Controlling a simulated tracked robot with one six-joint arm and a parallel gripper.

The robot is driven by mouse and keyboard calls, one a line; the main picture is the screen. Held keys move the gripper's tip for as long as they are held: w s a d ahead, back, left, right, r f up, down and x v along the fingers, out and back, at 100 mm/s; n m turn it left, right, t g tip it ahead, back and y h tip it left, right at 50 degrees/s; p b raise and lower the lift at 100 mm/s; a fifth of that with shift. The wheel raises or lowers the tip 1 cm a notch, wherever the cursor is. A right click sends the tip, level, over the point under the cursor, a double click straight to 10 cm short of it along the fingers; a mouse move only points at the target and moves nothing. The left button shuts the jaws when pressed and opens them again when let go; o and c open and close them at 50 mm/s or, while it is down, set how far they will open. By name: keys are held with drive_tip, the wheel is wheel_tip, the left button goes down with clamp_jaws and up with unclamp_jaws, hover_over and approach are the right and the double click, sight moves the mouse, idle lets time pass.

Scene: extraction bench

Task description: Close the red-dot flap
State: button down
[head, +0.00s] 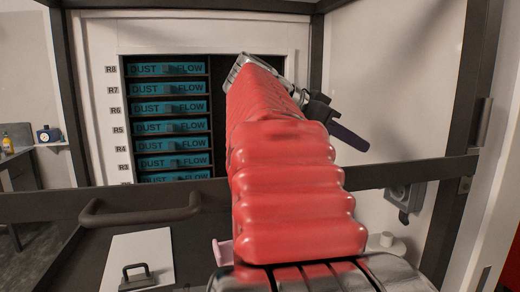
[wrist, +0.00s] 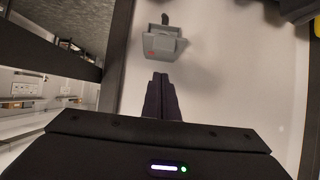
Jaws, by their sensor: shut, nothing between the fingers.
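A small grey box-like fitting with a red dot (wrist: 163,43) is mounted on the pale wall panel, in the upper middle of the wrist view. A dark tab sticks out at its far end. I cannot tell how far its flap stands open. A grey fitting (head: 404,198) also shows on the right wall in the head view; its dot cannot be made out there. My gripper (wrist: 161,78) is shut and empty, its dark fingers pointing toward the red-dot fitting with a gap between. In the head view my gripper (head: 362,146) is higher than the grey fitting.
A dark bar (head: 420,171) crosses the front of the enclosure. A rack of blue DUST FLOW cartridges (head: 168,107) stands at the back left. A white panel with a black handle (head: 138,270) lies low left. The wall around the fitting is mostly bare.

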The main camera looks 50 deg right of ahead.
drive_tip(key=w+a+r, duration=0.1)
drive_tip(key=w+a, duration=0.5)
drive_tip(key=a, duration=0.1)
drive_tip(key=shift+w+a+r, duration=0.3)
drive_tip(key=shift+r, duration=0.05)
